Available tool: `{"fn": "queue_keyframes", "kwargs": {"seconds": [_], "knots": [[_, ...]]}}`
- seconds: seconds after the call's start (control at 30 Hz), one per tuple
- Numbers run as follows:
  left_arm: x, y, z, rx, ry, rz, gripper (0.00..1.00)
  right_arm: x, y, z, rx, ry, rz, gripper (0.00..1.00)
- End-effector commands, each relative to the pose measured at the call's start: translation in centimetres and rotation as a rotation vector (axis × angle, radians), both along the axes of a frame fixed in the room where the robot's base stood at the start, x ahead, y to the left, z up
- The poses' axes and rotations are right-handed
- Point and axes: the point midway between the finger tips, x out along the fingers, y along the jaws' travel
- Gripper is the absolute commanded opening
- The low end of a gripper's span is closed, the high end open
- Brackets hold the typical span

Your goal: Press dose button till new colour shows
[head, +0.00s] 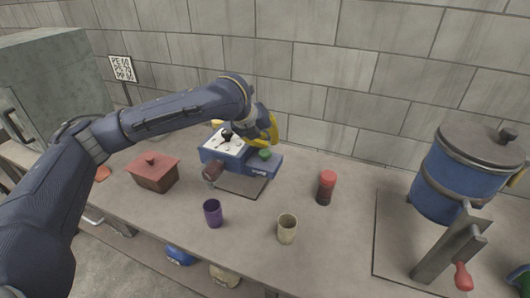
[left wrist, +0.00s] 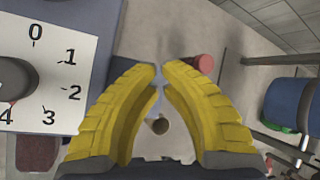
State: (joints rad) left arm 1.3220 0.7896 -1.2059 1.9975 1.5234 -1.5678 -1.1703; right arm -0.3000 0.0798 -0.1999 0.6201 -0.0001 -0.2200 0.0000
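The blue machine (head: 220,155) stands near the wall, with a white panel that carries a dark knob (head: 226,136). A green button (head: 265,154) sits on its lower right part. My left gripper (head: 272,142) has yellow fingers and is just above the green button; I cannot tell whether they touch. In the left wrist view the fingers (left wrist: 160,70) nearly meet at the tips, with nothing seen held. That view also shows the numbered dial (left wrist: 75,68), marked 0 to 4; the button is not visible there. My right gripper is not in view.
A purple cup (head: 213,214) and a beige cup (head: 287,229) stand in front. A red-topped jar (head: 326,188) stands right of the machine, a reddish box (head: 153,172) left. A large blue pot (head: 462,175) with a red-handled lever is far right. The table between jar and pot is clear.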

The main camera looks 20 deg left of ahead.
Motion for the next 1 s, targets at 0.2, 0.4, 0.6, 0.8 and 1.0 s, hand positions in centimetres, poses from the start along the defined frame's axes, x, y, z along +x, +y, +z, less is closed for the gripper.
{"fn": "queue_keyframes", "kwargs": {"seconds": [0.2,0.4,0.6,0.8,1.0], "knots": [[0.00,-0.01,0.00,0.000,0.000,0.000,0.00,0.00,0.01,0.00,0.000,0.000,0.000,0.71],[0.00,-0.02,-0.01,0.000,0.000,0.000,0.00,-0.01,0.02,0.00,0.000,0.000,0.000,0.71],[-0.01,0.00,-0.33,0.000,0.000,0.000,0.00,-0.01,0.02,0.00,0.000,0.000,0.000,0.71],[-0.02,-0.01,-0.85,0.000,0.001,0.000,0.00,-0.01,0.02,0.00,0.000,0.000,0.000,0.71],[-0.02,-0.01,-0.87,0.000,0.000,0.000,0.00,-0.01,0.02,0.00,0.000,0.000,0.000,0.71]]}}
